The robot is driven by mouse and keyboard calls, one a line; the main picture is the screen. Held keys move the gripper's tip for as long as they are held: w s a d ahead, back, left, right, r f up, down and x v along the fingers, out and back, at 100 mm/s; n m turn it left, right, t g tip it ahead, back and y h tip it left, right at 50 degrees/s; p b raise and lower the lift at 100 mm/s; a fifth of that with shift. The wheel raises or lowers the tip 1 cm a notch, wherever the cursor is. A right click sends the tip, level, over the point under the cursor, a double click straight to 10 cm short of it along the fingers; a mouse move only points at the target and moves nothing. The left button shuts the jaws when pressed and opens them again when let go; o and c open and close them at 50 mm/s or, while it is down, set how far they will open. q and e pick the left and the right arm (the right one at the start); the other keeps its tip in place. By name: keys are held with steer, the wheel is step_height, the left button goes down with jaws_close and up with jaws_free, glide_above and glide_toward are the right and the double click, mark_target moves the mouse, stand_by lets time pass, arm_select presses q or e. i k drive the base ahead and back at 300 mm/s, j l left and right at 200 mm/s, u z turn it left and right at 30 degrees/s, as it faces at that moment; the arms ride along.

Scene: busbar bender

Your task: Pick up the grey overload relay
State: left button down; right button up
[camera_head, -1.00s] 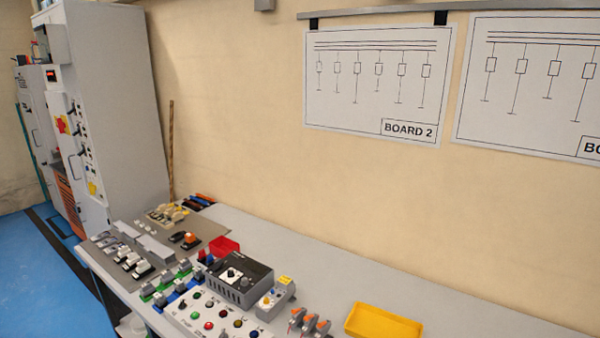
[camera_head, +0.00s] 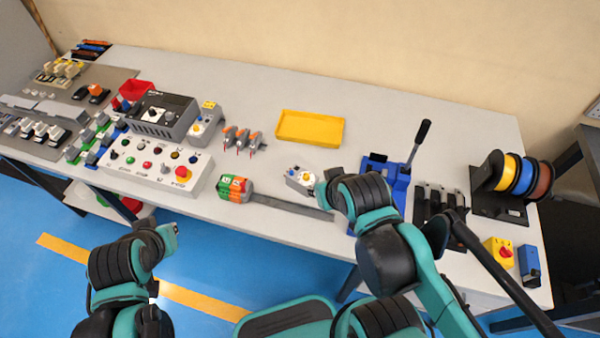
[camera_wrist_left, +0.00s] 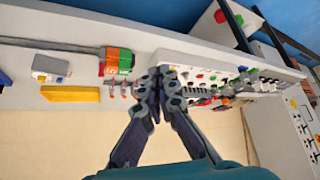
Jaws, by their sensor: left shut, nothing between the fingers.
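A small grey device with a blue button and a yellow dial (camera_head: 299,180) lies near the front edge of the bench in the head view, just left of my right arm. A similar grey device with a yellow top (camera_head: 205,124) stands farther left, beside the black-topped unit. I cannot tell which is the overload relay. In the left wrist view, my left gripper (camera_wrist_left: 157,75) is shut and empty, its tips overlapping the button panel. In the head view, my left arm's end (camera_head: 169,236) is over the floor, in front of the bench. My right gripper's fingers cannot be made out.
A yellow tray (camera_head: 310,128) lies toward the back. An orange-green block (camera_head: 235,188) with a flat grey bar (camera_head: 290,206), a button panel (camera_head: 158,165) and orange-tipped parts (camera_head: 243,140) lie nearby. A blue lever tool (camera_head: 385,172) and wire spools (camera_head: 515,178) stand right. The back middle is clear.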

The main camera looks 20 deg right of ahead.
mark_target(296, 182)
steer(key=i+j, duration=0.1)
steer(key=j, duration=0.2)
steer(key=j+z, duration=0.1)
steer(key=z, duration=0.35)
steer(key=j+z, duration=0.15)
steer(key=z, duration=0.3)
steer(key=j+z, duration=0.1)
steer(key=z, duration=1.2)
